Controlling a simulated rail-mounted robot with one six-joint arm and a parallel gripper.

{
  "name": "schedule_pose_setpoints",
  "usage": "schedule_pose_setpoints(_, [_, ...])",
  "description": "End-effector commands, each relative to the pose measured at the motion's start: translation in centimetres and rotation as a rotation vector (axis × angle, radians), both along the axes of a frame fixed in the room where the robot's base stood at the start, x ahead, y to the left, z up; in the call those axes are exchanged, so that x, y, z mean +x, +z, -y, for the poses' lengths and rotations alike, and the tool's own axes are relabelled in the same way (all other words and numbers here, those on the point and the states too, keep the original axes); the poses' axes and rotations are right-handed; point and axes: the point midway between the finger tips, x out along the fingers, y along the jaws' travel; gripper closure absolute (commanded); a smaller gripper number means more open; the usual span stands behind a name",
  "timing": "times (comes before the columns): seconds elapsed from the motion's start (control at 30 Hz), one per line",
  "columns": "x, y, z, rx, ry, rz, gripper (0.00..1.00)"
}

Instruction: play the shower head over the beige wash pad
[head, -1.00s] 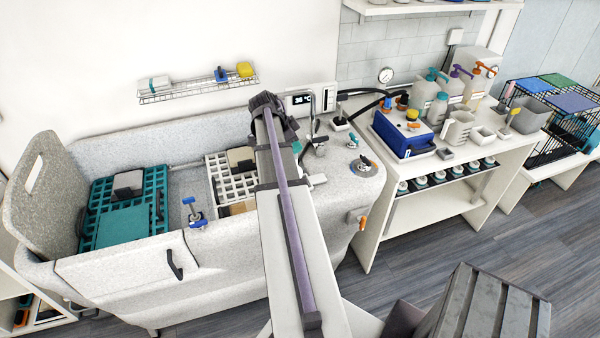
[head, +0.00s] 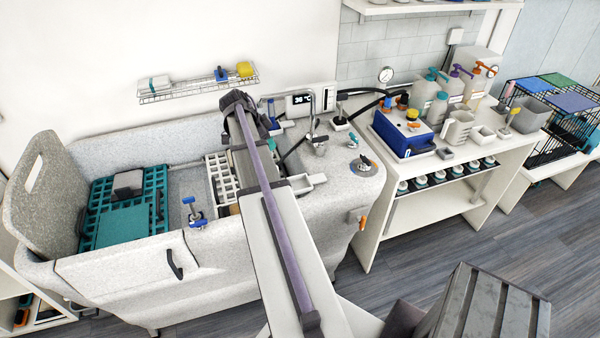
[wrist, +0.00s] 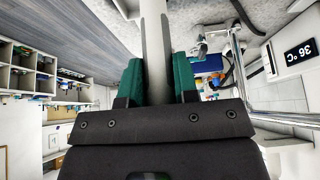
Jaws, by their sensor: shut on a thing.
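My gripper (wrist: 158,78) shows in the wrist view, its green finger pads closed on a pale grey-white handle (wrist: 152,25), which I take to be the shower head's. The spraying end is not clearly visible. In the head view my arm crosses the right part of the tub, and its end is above the back rim; a dark hose runs beside it.
The speckled tub (head: 130,270) has a teal grid (head: 153,190) with a grey block at its left. A wire shelf (head: 200,88) hangs behind. A blue box (head: 403,135) and bottles stand on the right bench.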

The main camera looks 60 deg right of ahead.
Motion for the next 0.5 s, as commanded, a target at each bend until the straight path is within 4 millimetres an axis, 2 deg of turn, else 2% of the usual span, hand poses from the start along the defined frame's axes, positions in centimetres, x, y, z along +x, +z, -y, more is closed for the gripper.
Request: schedule_pose_setpoints(0.5, [6.0, 0.0, -3.1, 0.0, 0.001, 0.0, 1.0])
